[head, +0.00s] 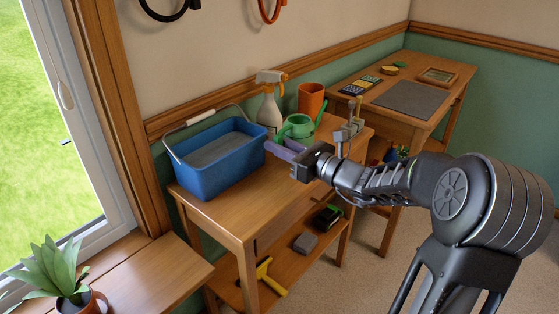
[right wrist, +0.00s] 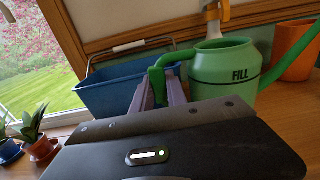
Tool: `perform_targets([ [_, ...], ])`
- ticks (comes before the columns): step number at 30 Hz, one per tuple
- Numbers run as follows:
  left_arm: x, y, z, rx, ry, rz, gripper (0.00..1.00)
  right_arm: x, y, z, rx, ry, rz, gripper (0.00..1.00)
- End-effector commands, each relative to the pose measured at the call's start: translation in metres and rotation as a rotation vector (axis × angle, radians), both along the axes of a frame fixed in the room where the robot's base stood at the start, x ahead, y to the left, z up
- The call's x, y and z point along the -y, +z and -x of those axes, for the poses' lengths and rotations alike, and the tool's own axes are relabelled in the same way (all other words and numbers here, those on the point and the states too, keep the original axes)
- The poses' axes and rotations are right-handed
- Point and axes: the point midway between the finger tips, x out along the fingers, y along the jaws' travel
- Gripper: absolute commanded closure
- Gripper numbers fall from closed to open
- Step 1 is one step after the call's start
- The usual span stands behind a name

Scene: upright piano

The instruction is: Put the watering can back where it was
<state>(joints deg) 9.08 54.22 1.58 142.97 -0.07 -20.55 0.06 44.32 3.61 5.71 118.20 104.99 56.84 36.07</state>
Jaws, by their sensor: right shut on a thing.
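The green watering can (head: 297,127) is at the back of the wooden bench top (head: 240,215), between the blue bucket and the orange pot. In the right wrist view the can (right wrist: 225,72) looks upright, shows the word FILL, and has its spout to the right. My right gripper (head: 278,146) reaches in from the right. Its purple fingers (right wrist: 161,92) are shut on the can's green handle, at the side facing the bucket. I cannot tell whether the can's base touches the bench. My left gripper is not in view.
The blue bucket (head: 207,168) stands close beside the fingers. A spray bottle (head: 269,112) and an orange pot (head: 311,99) stand behind the can. Grey upright tools (head: 348,131) are near the wrist. The bench's front is clear. A second table (head: 440,122) stands at the back right.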

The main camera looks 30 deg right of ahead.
Motion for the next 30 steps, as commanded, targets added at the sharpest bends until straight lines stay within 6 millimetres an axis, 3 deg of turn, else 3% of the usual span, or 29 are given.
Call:
perform_targets([
  [7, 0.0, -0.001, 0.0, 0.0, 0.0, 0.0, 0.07, 0.0, -0.001, 0.0, 0.002, 0.0, 0.001, 1.0],
  [15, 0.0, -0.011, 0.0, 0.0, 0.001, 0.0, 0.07, 0.0, -0.034, 0.0, 0.003, 0.001, 0.001, 1.0],
  [27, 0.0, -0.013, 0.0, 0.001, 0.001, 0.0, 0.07, 0.0, -0.038, 0.0, 0.004, 0.001, 0.002, 1.0],
  [28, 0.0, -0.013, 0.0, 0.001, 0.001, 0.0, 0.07, 0.0, -0.04, 0.0, 0.001, 0.0, 0.001, 0.81],
  [30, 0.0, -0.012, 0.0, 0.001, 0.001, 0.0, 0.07, 0.0, -0.038, 0.0, 0.001, 0.0, 0.001, 0.75],
])
